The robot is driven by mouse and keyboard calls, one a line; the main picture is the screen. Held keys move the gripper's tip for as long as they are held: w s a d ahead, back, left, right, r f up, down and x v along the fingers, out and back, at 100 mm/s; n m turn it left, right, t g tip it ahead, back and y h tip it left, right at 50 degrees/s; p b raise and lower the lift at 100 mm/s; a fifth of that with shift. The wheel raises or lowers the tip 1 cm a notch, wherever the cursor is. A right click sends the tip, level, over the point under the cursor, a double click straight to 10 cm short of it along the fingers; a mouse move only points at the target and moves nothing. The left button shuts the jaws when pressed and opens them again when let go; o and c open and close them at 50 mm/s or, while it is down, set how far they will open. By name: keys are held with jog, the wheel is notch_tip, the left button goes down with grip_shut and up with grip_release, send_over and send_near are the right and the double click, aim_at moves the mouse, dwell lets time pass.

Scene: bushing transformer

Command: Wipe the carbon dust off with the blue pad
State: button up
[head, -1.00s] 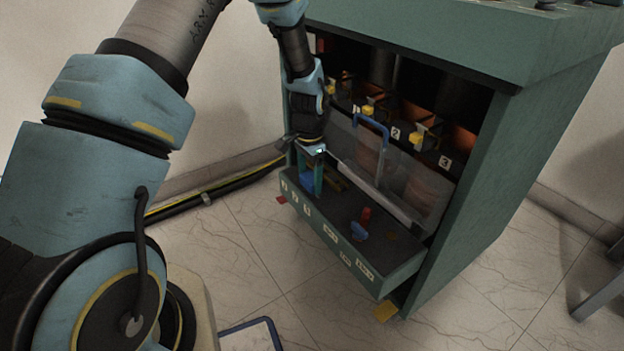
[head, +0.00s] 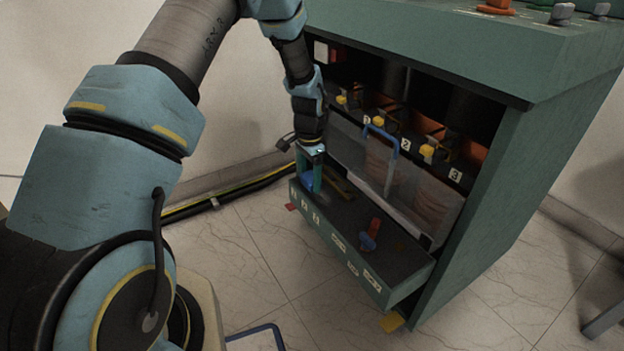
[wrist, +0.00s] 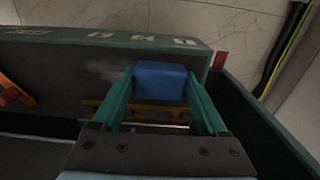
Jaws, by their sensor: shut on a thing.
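The blue pad (wrist: 160,82) is between the two green fingers of my gripper (wrist: 162,98) in the wrist view, and the fingers are shut on it. In the head view my gripper (head: 313,172) points down into the left end of the open drawer (head: 350,262), with the pad (head: 306,182) low, at or near the drawer floor. I cannot tell if it touches. A pale smudge, perhaps the dust (wrist: 108,70), shows on the dark drawer floor beside the pad in the wrist view.
A clear panel with a blue handle (head: 381,138) stands behind the drawer, before the numbered bays. A yellow bar (wrist: 140,108) lies behind the pad. The green cabinet (head: 520,170) rises at the right.

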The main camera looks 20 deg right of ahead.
aim_at(310, 170)
jog(key=shift+w+a+f, duration=0.1)
jog(key=shift+w+a, duration=0.05)
jog(key=shift+w, duration=0.5)
jog(key=shift+w+a+f, duration=0.1)
jog(key=shift+w, duration=0.5)
jog(key=shift+w+d+r, duration=0.15)
jog(key=shift+w+d, duration=0.05)
jog(key=shift+d, duration=0.55)
jog(key=shift+s+d+r+p, duration=0.15)
jog(key=shift+s+p, duration=0.15)
jog(key=shift+s, duration=0.35)
jog(key=shift+s+d+p, duration=0.15)
jog(key=shift+s+p, duration=0.15)
jog(key=shift+s, duration=0.3)
jog(key=shift+s+d+f, duration=0.1)
jog(key=shift+s+d, duration=0.05)
jog(key=shift+s, duration=0.6)
jog(key=shift+s+d+f, duration=0.1)
jog(key=shift+s, duration=0.65)
